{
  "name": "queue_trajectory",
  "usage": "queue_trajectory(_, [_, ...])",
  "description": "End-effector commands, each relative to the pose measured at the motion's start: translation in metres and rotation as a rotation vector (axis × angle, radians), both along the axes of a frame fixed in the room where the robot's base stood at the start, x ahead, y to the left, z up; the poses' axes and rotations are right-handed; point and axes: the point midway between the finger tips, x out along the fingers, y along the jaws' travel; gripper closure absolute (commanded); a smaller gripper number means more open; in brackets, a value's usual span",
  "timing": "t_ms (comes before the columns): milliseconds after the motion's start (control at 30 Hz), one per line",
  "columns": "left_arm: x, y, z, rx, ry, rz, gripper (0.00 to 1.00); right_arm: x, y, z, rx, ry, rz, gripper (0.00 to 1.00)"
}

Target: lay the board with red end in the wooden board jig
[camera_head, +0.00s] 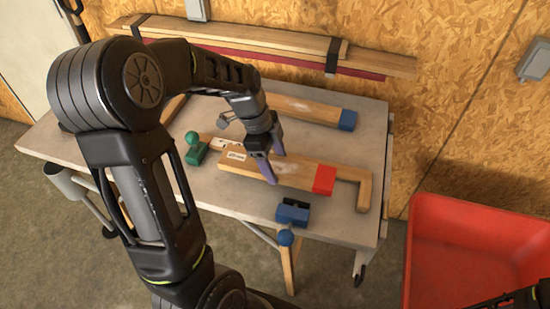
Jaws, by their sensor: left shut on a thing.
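The board with red end (292,172) is a light wooden plank with a red right end (324,179) and a white label near its left end. My left gripper (272,167) is shut on it near its middle, fingers pointing down. The wooden board jig (364,192) shows as a rail behind the board and an end stop to the right of the red end. The board lies alongside the rail, with a small gap before the stop. I cannot tell whether it rests down or hangs slightly above.
A board with blue end (300,108) lies farther back on the grey table (335,222). A green knobbed clamp (195,149) stands left of the board, a blue clamp (292,211) in front. A red bin (470,250) stands at right. Long planks (260,40) hang on the wall.

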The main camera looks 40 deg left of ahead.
Motion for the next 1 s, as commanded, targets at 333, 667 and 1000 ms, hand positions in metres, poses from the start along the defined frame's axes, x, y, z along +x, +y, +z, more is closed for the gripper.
queue_trajectory(333, [0.0, 0.0, -0.03, 0.0, -0.001, 0.0, 0.93, 0.002, 0.001, -0.015, 0.004, -0.006, 0.002, 0.64])
queue_trajectory(667, [0.0, 0.0, -0.032, 0.0, 0.0, 0.0, 0.93, 0.002, 0.001, -0.015, 0.005, -0.007, 0.002, 0.64])
queue_trajectory(1000, [0.0, 0.0, -0.035, 0.0, 0.0, 0.0, 0.93, 0.002, 0.001, -0.019, 0.004, -0.007, 0.002, 0.64])
